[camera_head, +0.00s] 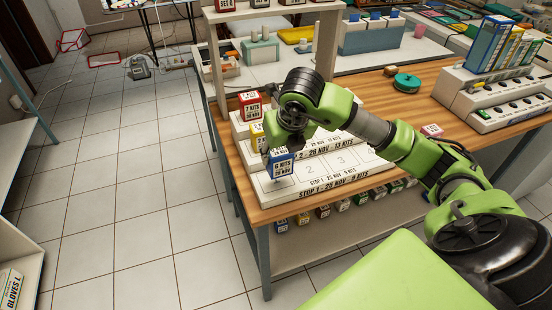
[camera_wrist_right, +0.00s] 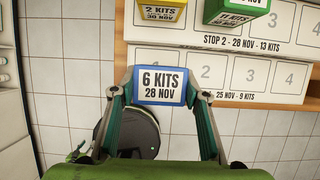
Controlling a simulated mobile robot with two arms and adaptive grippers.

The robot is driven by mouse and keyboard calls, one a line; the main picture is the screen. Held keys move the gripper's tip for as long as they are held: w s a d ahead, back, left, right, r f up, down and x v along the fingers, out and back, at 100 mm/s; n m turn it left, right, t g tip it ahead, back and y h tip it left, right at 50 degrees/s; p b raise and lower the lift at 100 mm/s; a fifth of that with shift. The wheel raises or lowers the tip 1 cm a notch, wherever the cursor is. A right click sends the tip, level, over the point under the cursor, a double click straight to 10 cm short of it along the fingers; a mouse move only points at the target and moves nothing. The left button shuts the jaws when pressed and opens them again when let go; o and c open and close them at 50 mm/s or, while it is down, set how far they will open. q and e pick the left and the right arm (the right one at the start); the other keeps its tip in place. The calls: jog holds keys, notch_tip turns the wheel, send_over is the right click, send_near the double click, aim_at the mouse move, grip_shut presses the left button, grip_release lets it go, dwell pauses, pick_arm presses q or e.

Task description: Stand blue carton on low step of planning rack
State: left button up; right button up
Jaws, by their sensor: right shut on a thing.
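The blue carton (camera_head: 281,167), labelled "6 KITS 28 NOV", is upright in my right gripper (camera_head: 277,150). In the right wrist view the carton (camera_wrist_right: 160,85) sits between the two fingers of the gripper (camera_wrist_right: 160,96), which are shut on its sides. The planning rack (camera_head: 326,186) is a white stepped block. Its low step is marked "STOP 1 - 25 NOV - 9 KITS". The carton is at the left end of this step; I cannot tell if it touches. Slots 2, 3 and 4 show bare; the carton and gripper hide slot 1. My left gripper is not in view.
A red carton (camera_head: 250,104) and a yellow carton (camera_head: 257,133) stand on higher steps. A green carton (camera_wrist_right: 238,10) stands behind the low step. Small cartons line a shelf under the wooden bench (camera_head: 422,94).

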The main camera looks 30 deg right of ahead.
aim_at(276, 164)
jog(key=shift+w+f, duration=0.45)
jog(key=shift+f, duration=0.1)
jog(key=f, duration=0.1)
jog(key=f+p, duration=0.1)
jog(key=f, duration=0.1)
jog(key=shift+w+a+f, duration=0.1)
jog(key=shift+w, duration=0.2)
jog(key=shift+f, duration=0.25)
jog(key=shift+f, duration=0.2)
jog(key=o, duration=1.1)
jog(key=shift+r, duration=0.1)
